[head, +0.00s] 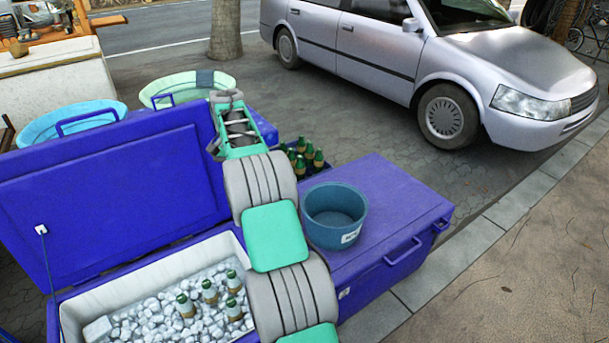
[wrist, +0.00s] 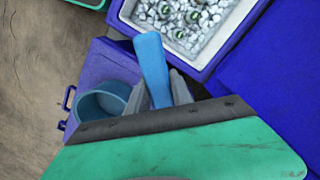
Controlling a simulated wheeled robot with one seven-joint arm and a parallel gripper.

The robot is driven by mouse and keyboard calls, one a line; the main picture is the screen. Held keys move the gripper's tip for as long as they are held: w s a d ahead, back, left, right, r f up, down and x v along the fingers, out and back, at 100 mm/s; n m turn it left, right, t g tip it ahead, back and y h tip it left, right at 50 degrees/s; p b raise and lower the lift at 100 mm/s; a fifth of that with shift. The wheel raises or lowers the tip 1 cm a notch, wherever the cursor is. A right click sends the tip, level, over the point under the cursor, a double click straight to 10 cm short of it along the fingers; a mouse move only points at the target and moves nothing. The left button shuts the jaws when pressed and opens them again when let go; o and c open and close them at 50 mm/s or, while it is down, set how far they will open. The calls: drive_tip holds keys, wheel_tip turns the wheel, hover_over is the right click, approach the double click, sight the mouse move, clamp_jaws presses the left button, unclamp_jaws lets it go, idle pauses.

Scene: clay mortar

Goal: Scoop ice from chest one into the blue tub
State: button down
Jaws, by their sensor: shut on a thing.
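An open blue chest (head: 72,313) at the lower left of the head view holds ice cubes (head: 170,305) and several green-necked bottles. It also shows at the top of the wrist view (wrist: 201,67). The blue tub (head: 335,218) stands upright on a closed blue chest to the right and looks empty; the wrist view shows it at left (wrist: 84,106). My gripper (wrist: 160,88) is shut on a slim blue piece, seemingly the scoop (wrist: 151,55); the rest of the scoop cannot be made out. In the head view my arm hides the gripper.
The open chest's raised lid (head: 110,195) stands behind its ice. The closed chest (head: 395,205) has free lid space right of the tub. Beyond are two pale basins (head: 65,122), a crate of bottles (head: 306,158) and a silver car (head: 430,60).

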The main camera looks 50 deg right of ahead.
drive_tip(key=s+d+f+m+p, duration=0.2)
drive_tip(key=s+d+f+m, duration=0.1)
drive_tip(key=d, duration=0.8)
drive_tip(key=s+d+f+m+t+p, duration=0.1)
drive_tip(key=d+f+m, duration=0.4)
drive_tip(key=d, duration=0.5)
wheel_tip(320, 180, down, 2)
drive_tip(key=s+p, duration=0.1)
drive_tip(key=s, duration=0.1)
drive_tip(key=shift+s+d, duration=0.4)
